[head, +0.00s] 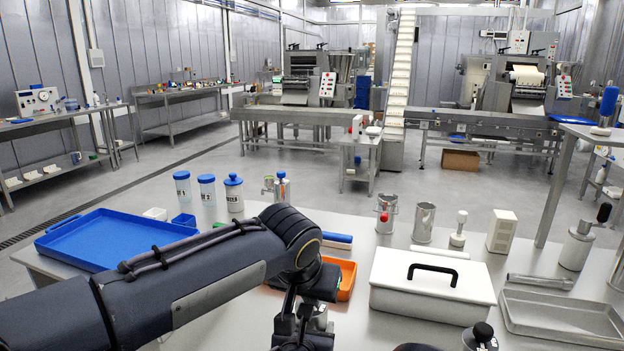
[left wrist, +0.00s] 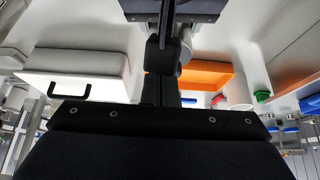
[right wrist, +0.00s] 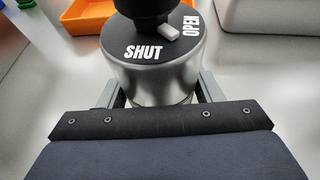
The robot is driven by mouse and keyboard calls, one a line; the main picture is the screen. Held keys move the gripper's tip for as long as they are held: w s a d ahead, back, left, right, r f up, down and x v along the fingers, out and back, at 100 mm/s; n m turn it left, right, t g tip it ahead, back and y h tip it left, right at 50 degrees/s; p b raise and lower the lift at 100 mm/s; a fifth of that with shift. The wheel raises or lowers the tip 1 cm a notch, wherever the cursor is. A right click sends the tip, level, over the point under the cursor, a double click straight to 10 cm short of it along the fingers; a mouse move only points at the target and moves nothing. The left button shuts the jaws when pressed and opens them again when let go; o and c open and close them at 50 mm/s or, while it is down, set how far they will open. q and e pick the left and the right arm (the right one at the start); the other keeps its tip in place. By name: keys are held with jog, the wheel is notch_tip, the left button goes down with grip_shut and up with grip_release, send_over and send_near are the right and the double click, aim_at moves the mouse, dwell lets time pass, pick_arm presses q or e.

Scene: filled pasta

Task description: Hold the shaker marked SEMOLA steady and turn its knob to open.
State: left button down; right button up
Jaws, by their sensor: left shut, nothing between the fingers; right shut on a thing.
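A steel shaker (right wrist: 158,75) with a dark cap fills the middle of the right wrist view. The cap carries the words SHUT and OPEN. A white pointer (right wrist: 170,32) lies between them, nearer OPEN. The dark knob (right wrist: 140,8) rises above the cap and is cut off by the frame. No SEMOLA marking shows. My right gripper (right wrist: 160,90) is shut on the shaker's body, one finger on each side.
An orange tray (head: 347,277) lies just behind my left gripper. A white lidded box (head: 430,290) stands right of it, and a metal tray (head: 560,318) farther right. A blue tray (head: 110,240) and several bottles and cans stand along the table's back. Dark parts show at the bottom edge.

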pick_arm(q)
notch_tip(320, 180, up, 4)
dwell(0.4)
notch_tip(320, 180, down, 6)
jog(key=w+a, duration=0.1)
jog(key=a, duration=0.1)
jog(key=shift+a, duration=0.25)
dwell(0.5)
jog(key=shift+w+d, duration=0.2)
jog(key=shift+w, duration=0.05)
dwell(0.6)
